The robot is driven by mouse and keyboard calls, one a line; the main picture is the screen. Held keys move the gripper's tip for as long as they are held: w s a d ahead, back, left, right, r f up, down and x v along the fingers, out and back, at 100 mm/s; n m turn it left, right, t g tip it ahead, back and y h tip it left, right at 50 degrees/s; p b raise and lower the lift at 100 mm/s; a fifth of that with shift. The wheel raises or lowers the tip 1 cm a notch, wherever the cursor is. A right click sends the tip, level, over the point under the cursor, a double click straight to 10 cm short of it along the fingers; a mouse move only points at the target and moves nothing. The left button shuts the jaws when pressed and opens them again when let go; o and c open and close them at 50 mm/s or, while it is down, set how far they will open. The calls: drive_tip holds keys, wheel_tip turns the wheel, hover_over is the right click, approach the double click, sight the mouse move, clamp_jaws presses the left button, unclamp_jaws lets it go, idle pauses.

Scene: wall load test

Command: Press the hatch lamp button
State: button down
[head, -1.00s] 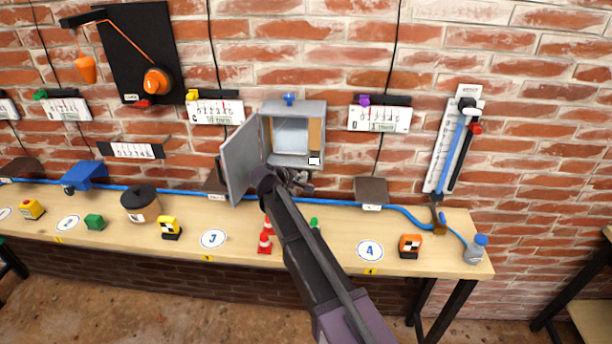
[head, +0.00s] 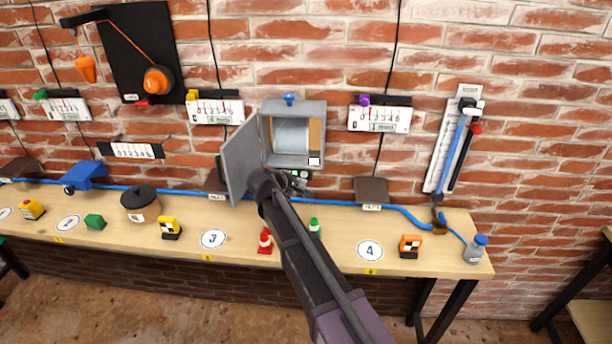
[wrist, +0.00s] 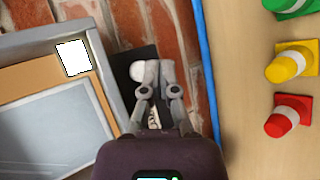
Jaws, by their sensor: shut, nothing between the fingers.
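The hatch is a grey wall box (head: 323,135) with its door (head: 241,162) swung open to the left. A small dark panel (head: 309,174) with green and pale spots sits just under the box; in the wrist view the dark panel (wrist: 124,62) lies beside the box edge. A pale round shape (wrist: 138,70), perhaps the button, shows on it by the left fingertip. My gripper (wrist: 157,72) is shut and empty, its tips over the panel. I cannot tell whether they touch it. In the head view, my gripper (head: 300,187) is just below the box.
A dark bracket (head: 371,190) is to the right.

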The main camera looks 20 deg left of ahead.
drive_tip(key=shift+s+d, duration=0.2)
drive_tip(key=shift+s, duration=0.6)
drive_tip(key=shift+s+d, duration=0.2)
drive_tip(key=shift+s, duration=0.65)
drive_tip(key=shift+s+d, duration=0.2)
drive_tip(key=shift+s, duration=0.6)
